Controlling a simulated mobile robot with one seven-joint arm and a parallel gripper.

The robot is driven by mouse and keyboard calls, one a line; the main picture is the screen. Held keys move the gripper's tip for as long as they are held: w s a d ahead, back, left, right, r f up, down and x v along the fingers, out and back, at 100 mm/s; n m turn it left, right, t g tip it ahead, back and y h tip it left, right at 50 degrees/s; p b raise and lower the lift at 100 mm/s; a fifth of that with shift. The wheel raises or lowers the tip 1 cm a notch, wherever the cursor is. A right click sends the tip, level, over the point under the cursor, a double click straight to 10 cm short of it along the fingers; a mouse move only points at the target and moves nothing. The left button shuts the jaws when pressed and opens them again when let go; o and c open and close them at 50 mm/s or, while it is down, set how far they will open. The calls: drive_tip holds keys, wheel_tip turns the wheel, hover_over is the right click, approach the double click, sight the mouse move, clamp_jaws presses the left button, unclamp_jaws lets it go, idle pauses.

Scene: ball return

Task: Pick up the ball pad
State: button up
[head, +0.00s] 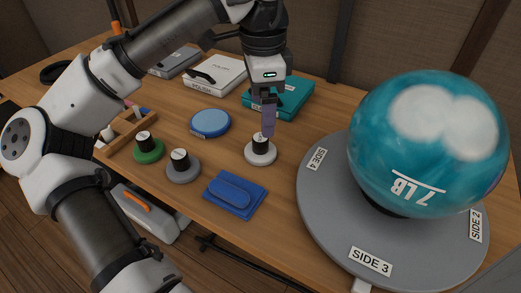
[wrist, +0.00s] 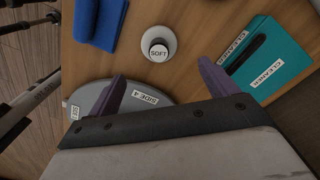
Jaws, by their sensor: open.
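Several round pads with dark knobs stand on the table. A white pad (head: 261,156) is nearest my gripper; its knob top reads SOFT in the wrist view (wrist: 158,49). A grey pad (head: 183,172) and a green pad (head: 149,154) stand to its left in the head view. I cannot tell which of these is called the ball pad. My gripper (head: 268,132) points down by the white pad's knob in the head view. In the wrist view its purple fingers (wrist: 162,82) are apart and empty, and the knob is ahead of them, not between them.
A teal ball (head: 425,140) marked 7 LB sits on a grey turntable (head: 325,205) at right. A folded blue cloth (head: 235,193), a round blue tin (head: 210,122), a teal box (head: 290,100) and a white box (head: 215,75) are nearby. The table's front edge is close.

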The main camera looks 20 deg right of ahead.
sight(260, 137)
drive_tip(key=f+b, duration=0.1)
drive_tip(key=f, duration=0.8)
drive_tip(key=shift+a+f+b, duration=0.2)
drive_tip(key=shift+f+b, duration=0.15)
drive_tip(key=shift+f, duration=0.05)
drive_tip(key=c, duration=1.1)
drive_tip(key=shift+c, duration=0.2)
drive_tip(key=shift+r, duration=0.15)
wheel_tip(260, 137, up, 18)
drive_tip(key=p, duration=0.4)
